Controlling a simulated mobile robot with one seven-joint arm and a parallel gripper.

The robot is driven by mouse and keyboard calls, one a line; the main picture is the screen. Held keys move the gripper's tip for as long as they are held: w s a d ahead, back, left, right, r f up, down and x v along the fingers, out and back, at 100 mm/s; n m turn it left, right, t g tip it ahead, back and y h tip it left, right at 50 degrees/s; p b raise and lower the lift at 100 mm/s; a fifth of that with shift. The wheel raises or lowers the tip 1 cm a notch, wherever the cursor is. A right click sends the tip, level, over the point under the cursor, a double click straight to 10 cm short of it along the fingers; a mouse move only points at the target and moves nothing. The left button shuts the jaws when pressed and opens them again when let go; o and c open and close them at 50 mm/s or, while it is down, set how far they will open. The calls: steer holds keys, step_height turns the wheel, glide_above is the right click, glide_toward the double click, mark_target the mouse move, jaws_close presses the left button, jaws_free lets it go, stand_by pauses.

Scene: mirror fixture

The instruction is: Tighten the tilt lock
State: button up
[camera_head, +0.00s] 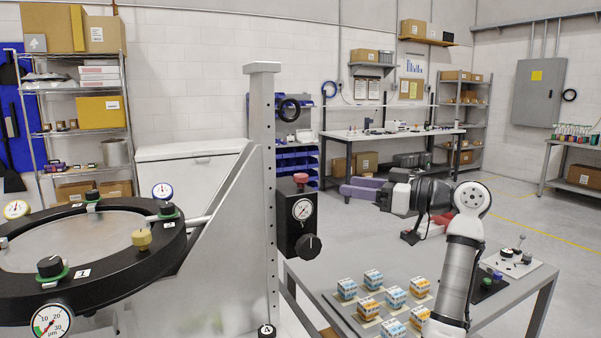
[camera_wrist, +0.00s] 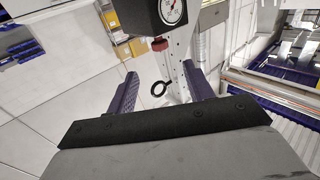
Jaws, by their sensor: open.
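The mirror fixture (camera_head: 120,268) is a round black frame around a pale disc, at the left of the head view. A black box (camera_head: 284,223) with a dial gauge (camera_head: 302,209) is on its perforated column (camera_head: 263,150). The box has a black side knob (camera_head: 308,246) and a red top knob (camera_head: 300,180). No readable label shows which knob is the tilt lock. My gripper (camera_head: 352,190) is open and empty, right of the box and apart from it. In the wrist view, the red knob (camera_wrist: 159,44) and gauge (camera_wrist: 172,10) appear inverted beyond my open fingers (camera_wrist: 162,84).
Several small knobs, including a yellow one (camera_head: 142,238), and dial gauges (camera_head: 52,321) surround the frame. A low grey table (camera_head: 330,268) with several patterned blocks (camera_head: 395,297) stands below my arm. A workbench (camera_head: 395,138) and shelves (camera_head: 75,130) are behind.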

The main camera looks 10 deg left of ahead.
mark_target(300, 175)
steer(key=p+x, duration=0.4)
steer(key=x, duration=0.8)
steer(key=shift+w+r, duration=0.1)
steer(key=shift+r, duration=0.05)
steer(key=shift+w+a, duration=0.2)
steer(key=shift+a, duration=0.5)
steer(key=shift+c, duration=0.4)
steer(key=c, duration=0.9)
